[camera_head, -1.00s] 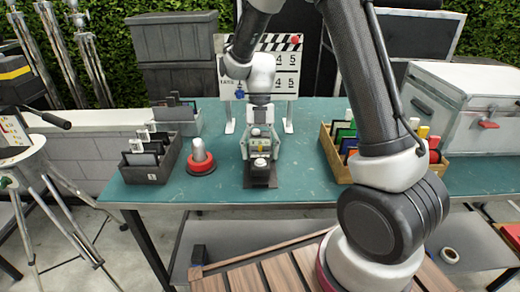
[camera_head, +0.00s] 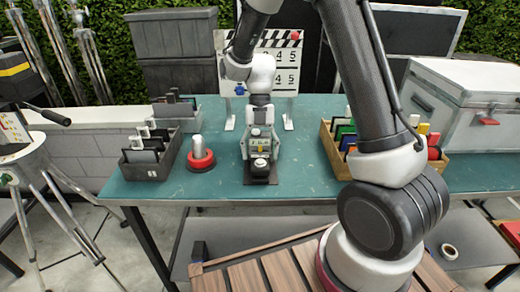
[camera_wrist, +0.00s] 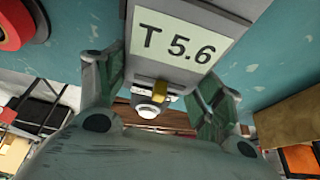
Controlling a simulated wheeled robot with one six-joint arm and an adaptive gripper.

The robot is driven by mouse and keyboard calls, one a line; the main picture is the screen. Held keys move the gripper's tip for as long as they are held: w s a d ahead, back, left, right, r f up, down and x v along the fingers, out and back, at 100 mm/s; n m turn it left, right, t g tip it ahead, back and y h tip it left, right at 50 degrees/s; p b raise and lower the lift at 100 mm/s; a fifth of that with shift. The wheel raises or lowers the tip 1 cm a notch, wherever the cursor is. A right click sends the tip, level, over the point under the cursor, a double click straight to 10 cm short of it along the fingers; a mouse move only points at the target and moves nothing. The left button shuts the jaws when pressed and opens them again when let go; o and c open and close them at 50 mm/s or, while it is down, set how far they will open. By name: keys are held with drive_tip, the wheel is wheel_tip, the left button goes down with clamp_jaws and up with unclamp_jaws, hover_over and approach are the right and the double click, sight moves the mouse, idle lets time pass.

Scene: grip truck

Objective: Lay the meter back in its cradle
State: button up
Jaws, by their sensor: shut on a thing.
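The meter is a grey block with a pale "T 5.6" label (camera_wrist: 182,43), a yellow tab and a white dome (camera_wrist: 149,111) in the wrist view. My gripper (camera_wrist: 158,92) is shut on it, with a greenish finger pad on each side. In the head view my gripper (camera_head: 261,148) points down over the table, and the white-domed end of the meter (camera_head: 260,163) faces the front edge. The dark cradle (camera_head: 261,180) lies on the table directly below and around the meter's front end. Whether the meter touches it is not clear.
A red-ringed silver post (camera_head: 200,158) and a dark divided box (camera_head: 147,162) stand to the left. A wooden box of coloured cards (camera_head: 330,155) stands to the right. A clapperboard stand (camera_head: 272,75) is behind. The green tabletop (camera_head: 300,180) is bare between these.

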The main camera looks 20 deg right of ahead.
sight(260, 143)
drive_tip(key=shift+f, duration=0.55)
drive_tip(key=o, duration=1.5)
drive_tip(key=shift+c, duration=0.2)
drive_tip(key=v, duration=1.2)
